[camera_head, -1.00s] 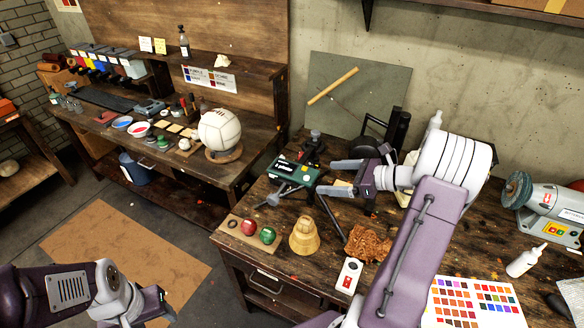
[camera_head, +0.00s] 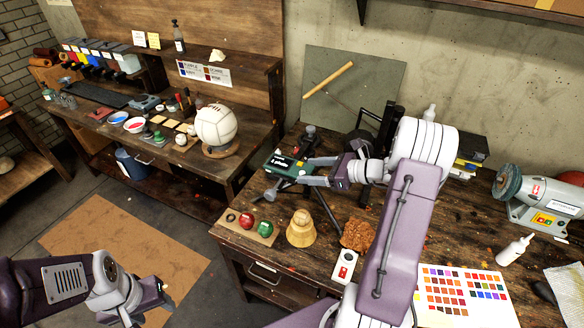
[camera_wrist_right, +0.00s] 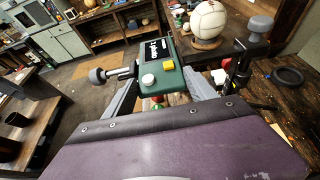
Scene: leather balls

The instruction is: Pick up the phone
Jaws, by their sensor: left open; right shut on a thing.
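A dark green boxy device (camera_head: 287,166) with a lettered black panel, perhaps the phone, is above the right workbench near its left edge. The right wrist view shows the device (camera_wrist_right: 160,85) between the fingers, with a white knob and a yellow button facing me. My right gripper (camera_head: 306,172) is shut on it from the right side. Whether it touches the dark legs below is hard to tell. My left gripper (camera_head: 156,294) is open and empty over the floor at the lower left, away from both benches.
A board with red and green balls (camera_head: 248,224), a wooden bell-shaped piece (camera_head: 301,230), brown leather scraps (camera_head: 357,235) and a white box with a red button (camera_head: 344,267) lie along the bench front. A bench grinder (camera_head: 545,200) stands right. A white ball (camera_head: 216,125) sits on the left bench.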

